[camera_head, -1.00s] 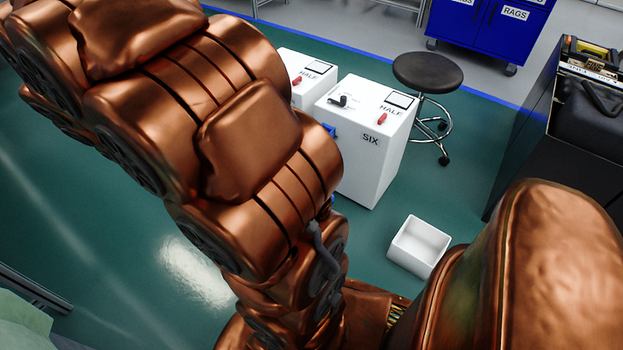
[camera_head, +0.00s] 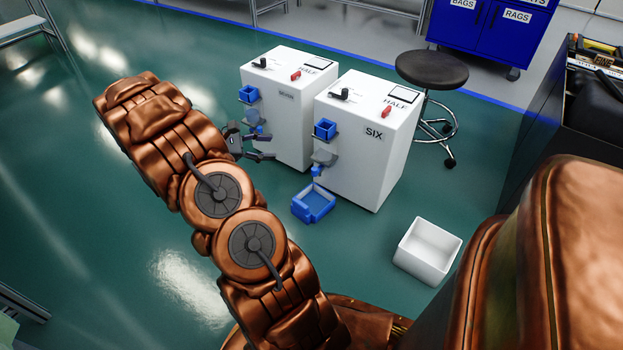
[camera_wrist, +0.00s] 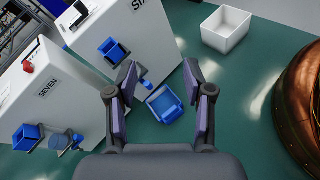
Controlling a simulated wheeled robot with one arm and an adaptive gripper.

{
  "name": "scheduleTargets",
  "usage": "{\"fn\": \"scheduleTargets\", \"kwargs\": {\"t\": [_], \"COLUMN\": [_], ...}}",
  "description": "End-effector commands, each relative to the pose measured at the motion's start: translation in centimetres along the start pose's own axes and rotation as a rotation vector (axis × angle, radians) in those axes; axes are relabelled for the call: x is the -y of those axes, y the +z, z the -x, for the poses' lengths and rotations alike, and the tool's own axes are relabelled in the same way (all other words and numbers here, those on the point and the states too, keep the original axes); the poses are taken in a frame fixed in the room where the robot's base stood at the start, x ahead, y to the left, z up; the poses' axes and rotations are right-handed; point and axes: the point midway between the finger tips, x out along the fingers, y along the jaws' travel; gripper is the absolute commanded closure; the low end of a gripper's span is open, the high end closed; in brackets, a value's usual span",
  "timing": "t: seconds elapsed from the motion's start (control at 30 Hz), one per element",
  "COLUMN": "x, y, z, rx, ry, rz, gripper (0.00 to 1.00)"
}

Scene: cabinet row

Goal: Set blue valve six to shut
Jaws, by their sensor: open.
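The white cabinet labelled SIX (camera_head: 370,160) stands right of centre in the head view, and partly at the top in the wrist view (camera_wrist: 150,35). On its front are a blue square cup (camera_head: 325,129) and, below it, a grey and blue valve-like fitting (camera_head: 322,160). In the wrist view the cup (camera_wrist: 113,50) shows, and the fitting is mostly hidden behind a finger, with a blue tip (camera_wrist: 146,84) visible. The valve's setting cannot be told. My gripper (camera_head: 272,146) is open and empty, left of cabinet six and in front of cabinet seven; its fingers spread in the wrist view (camera_wrist: 160,80).
A similar white cabinet SEVEN (camera_head: 290,125) stands left of six, with its own blue fittings (camera_head: 249,95). A blue tray (camera_head: 313,203) lies on the floor below six. A white bin (camera_head: 427,250) and a stool (camera_head: 432,70) are to the right. Floor at left is clear.

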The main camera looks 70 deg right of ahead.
Motion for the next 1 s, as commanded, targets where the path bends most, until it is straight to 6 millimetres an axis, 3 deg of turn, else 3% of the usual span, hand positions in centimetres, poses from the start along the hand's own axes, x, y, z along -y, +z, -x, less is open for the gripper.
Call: {"fn": "scheduleTargets", "kwargs": {"t": [0.03, 0.37, 0.7, 0.8, 1.0], "x": [-0.3, -3.1, -3.4, -3.1, -2.6], "y": [-2.0, -11.2, -21.3, -23.7, -26.3], "z": [-1.5, -8.8, -16.3, -17.9, -19.9], "rx": [0.023, 0.153, 0.250, 0.270, 0.293], "ry": [0.012, 0.115, 0.211, 0.233, 0.259], "rz": [0.019, 0.156, 0.300, 0.334, 0.372], "gripper": [0.48, 0.48, 0.48, 0.48, 0.48]}}
